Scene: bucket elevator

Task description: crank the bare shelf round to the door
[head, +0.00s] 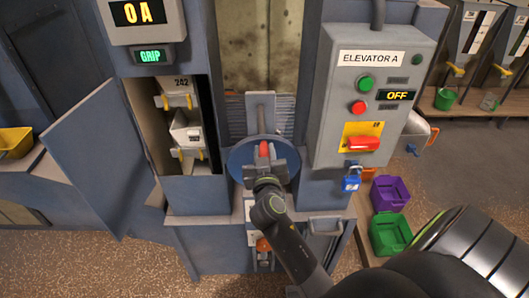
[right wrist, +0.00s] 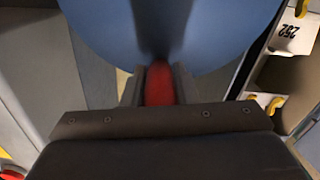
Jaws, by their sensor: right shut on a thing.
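My right gripper (head: 264,158) is shut on the red crank knob (head: 264,149) of the blue handwheel (head: 238,160). In the right wrist view the red knob (right wrist: 159,84) sits between the two fingers, in front of the blue wheel (right wrist: 215,30). The blue-grey door (head: 98,155) stands open to the left of the elevator opening. I cannot make out a bare shelf. My left gripper is out of view.
The control box (head: 342,105) reads ELEVATOR A and OFF, with a red switch (head: 364,144) and a blue padlock (head: 351,183). Purple (head: 391,194) and green (head: 389,234) bins stand at right.

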